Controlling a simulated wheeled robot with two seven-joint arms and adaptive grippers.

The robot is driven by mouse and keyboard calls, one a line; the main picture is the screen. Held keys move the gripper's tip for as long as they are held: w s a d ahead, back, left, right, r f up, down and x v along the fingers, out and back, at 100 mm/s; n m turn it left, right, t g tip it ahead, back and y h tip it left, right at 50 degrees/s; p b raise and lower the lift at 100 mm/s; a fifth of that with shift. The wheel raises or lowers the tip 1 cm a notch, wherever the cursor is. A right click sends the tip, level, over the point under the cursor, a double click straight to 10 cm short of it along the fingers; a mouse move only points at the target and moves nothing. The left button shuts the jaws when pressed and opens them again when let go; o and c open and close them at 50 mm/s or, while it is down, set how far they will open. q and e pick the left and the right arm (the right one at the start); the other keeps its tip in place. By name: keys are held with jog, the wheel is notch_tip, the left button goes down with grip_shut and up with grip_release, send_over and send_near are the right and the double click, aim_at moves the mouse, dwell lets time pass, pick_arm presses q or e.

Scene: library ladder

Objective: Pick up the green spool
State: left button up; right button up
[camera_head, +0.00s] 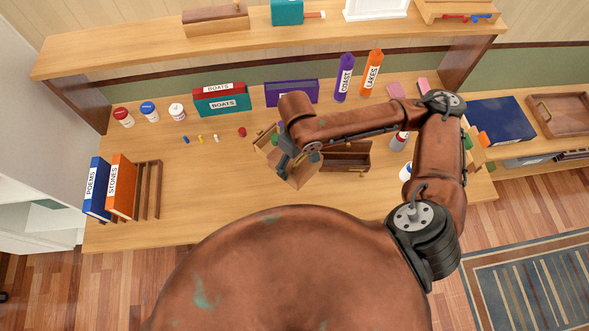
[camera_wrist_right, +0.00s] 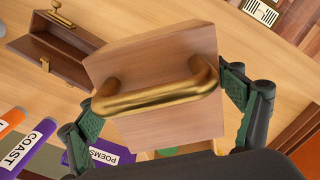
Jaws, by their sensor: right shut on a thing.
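The green spool cannot be made out with certainty. A small green patch (camera_wrist_right: 165,152) shows below a wooden panel in the right wrist view, mostly hidden, and may be part of it. The light wooden panel (camera_wrist_right: 150,65) has a curved brass handle (camera_wrist_right: 157,93). My right gripper (camera_wrist_right: 160,110) has one finger on each side of this panel and handle and is shut on the panel. In the head view my right gripper (camera_head: 293,160) is over the middle of the desk, and my arm partly hides the wooden boxes there. My left gripper is in neither view.
A brown open box (camera_head: 346,156) stands just right of my gripper. Labelled books (camera_head: 121,186) and a wooden rack (camera_head: 148,190) stand left. Jars (camera_head: 149,111), binders (camera_head: 222,101) and purple and orange tubes (camera_head: 371,73) line the back. The desk's left front (camera_head: 205,215) is clear.

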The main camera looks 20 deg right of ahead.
aim_at(293, 183)
jog(key=s+a+f+n, duration=0.1)
jog(key=n, duration=0.1)
jog(key=s+a+f+n, duration=0.1)
jog(key=s+n, duration=0.1)
jog(key=s+a+f+n, duration=0.1)
jog(key=f+n, duration=0.1)
jog(key=shift+s+a+p, duration=0.3)
jog(key=shift+s+p, duration=0.05)
jog(key=shift+p, duration=0.05)
jog(key=w+f+n+b, duration=0.1)
jog(key=w+f, duration=0.2)
jog(key=w+f+n+b, duration=0.1)
jog(key=w+f+b, duration=0.1)
jog(key=w+f, duration=0.2)
jog(key=w+d+f+n+b, duration=0.1)
jog(key=w+f+n, duration=0.1)
jog(key=w+f, duration=0.1)
jog(key=shift+w+f+b, duration=0.3)
jog(key=shift+w+f, duration=0.1)
jog(key=shift+f, duration=0.1)
jog(key=f, duration=0.3)
jog(key=shift+w+f, duration=0.25)
jog(key=shift+f, duration=0.05)
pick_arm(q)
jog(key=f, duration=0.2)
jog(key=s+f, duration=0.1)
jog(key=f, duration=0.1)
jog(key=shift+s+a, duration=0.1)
